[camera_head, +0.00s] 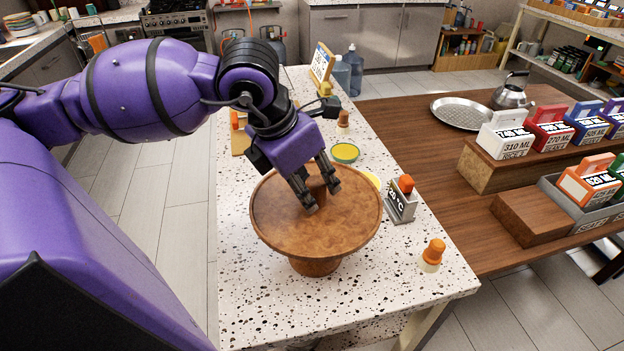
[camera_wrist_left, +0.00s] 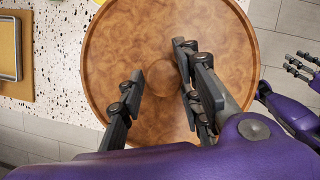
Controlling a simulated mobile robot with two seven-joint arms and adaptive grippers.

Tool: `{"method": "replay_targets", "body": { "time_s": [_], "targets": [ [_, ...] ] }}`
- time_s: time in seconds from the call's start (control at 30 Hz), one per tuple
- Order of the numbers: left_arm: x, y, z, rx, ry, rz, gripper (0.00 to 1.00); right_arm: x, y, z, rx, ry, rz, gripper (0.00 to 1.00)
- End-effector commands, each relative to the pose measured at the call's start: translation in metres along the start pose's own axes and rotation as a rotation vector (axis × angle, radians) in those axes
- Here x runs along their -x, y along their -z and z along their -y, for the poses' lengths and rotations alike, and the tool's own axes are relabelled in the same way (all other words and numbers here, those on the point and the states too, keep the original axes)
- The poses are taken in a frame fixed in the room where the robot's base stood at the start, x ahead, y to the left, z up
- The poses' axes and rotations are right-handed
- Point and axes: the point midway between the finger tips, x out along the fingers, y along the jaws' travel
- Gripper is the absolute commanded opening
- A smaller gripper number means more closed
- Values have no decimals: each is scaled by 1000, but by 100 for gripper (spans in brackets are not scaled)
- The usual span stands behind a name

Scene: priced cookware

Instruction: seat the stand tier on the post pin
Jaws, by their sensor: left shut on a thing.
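The stand tier (camera_head: 290,226) is a wide round brown disc with a raised rim over the speckled counter. It also shows in the left wrist view (camera_wrist_left: 112,50). My left gripper (camera_head: 322,196) reaches down over its middle, its fingers closed around a short brown knob at the centre; the gripper also fills the left wrist view (camera_wrist_left: 160,90). A brown round foot (camera_head: 316,267) shows below the disc. The post pin is hidden, and I cannot tell whether the disc rests on the foot. My right gripper (camera_wrist_left: 300,66) shows at the right edge of the left wrist view, away from the disc.
The counter's front (camera_head: 300,310) is clear. A wooden table (camera_head: 420,120) with tagged goods lies right.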

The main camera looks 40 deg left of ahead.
Motion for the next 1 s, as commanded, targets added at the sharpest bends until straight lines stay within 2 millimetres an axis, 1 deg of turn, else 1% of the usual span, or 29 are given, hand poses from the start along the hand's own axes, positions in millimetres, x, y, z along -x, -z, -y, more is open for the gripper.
{"method": "replay_targets", "body": {
  "time_s": [0.13,0.17,0.3,0.33,0.53,0.57,0.7,0.73,0.77,1.0],
  "targets": [
    [1,0,0,0,0,1,0,-1,3,0,0,1,-4,40],
    [1,0,0,0,0,1,33,-1,3,1,-1,1,-6,40],
    [1,0,0,0,0,1,51,-4,8,2,-4,3,-14,40],
    [1,0,0,0,0,0,54,-4,10,3,-4,3,-16,40],
    [0,0,0,0,0,0,54,-5,12,5,-10,4,-21,40],
    [0,0,0,0,1,-2,55,-5,12,5,-11,4,-21,40],
    [0,0,0,0,1,-2,73,-5,11,5,-13,4,-18,40],
    [0,0,0,0,1,-2,77,-4,10,5,-13,3,-17,40],
    [0,0,0,0,0,-2,79,-4,10,5,-13,3,-16,40],
    [0,0,0,0,0,-1,79,-1,4,4,-12,1,-6,40]
  ]
}}
